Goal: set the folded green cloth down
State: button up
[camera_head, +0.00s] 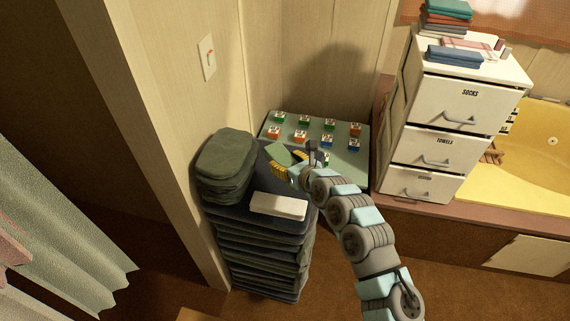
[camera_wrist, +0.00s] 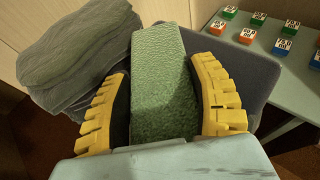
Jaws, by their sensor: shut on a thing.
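The folded green cloth (camera_wrist: 164,85) is between the two yellow fingers of my gripper (camera_wrist: 166,108) in the wrist view, and the gripper is shut on it. In the head view the cloth (camera_head: 283,154) shows as a small green patch beside my gripper (camera_head: 290,168), over the back part of a tall stack of dark folded cloths (camera_head: 262,240). Whether the cloth touches the stack beneath it, I cannot tell. My arm reaches in from the lower right.
Grey-green folded cloths (camera_head: 226,158) lie on the stack's left, and a white block (camera_head: 278,206) at its front. Behind stands a pale green table (camera_head: 314,148) with several small coloured blocks. A white drawer cabinet (camera_head: 458,103) and yellow tub (camera_head: 545,150) are right.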

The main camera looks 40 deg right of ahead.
aim_at(285, 155)
jog(key=shift+w+d+f+b, duration=0.35)
jog(key=shift+w+d+f, duration=0.15)
jog(key=shift+w+d, duration=0.3)
jog(key=shift+w+d+f+b, duration=0.3)
jog(key=shift+w+d+f, duration=0.25)
jog(key=shift+w, duration=0.4)
jog(key=w+d+f, duration=0.1)
jog(key=w+d+f+b, duration=0.1)
jog(key=f, duration=0.1)
jog(key=shift+w+d+f, duration=0.1)
jog(key=shift+w+f, duration=0.05)
jog(key=shift+f, duration=0.05)
jog(key=shift+w+d+f, duration=0.35)
jog(key=shift+d+f, duration=0.05)
jog(key=shift+f, duration=0.3)
jog(key=shift+w+d+f, duration=0.15)
jog(key=shift+w+f, duration=0.15)
jog(key=shift+f, duration=0.15)
jog(key=shift+w+f, duration=0.1)
jog(key=shift+f, duration=1.5)
jog(key=shift+f+b, duration=0.15)
jog(key=shift+b, duration=0.25)
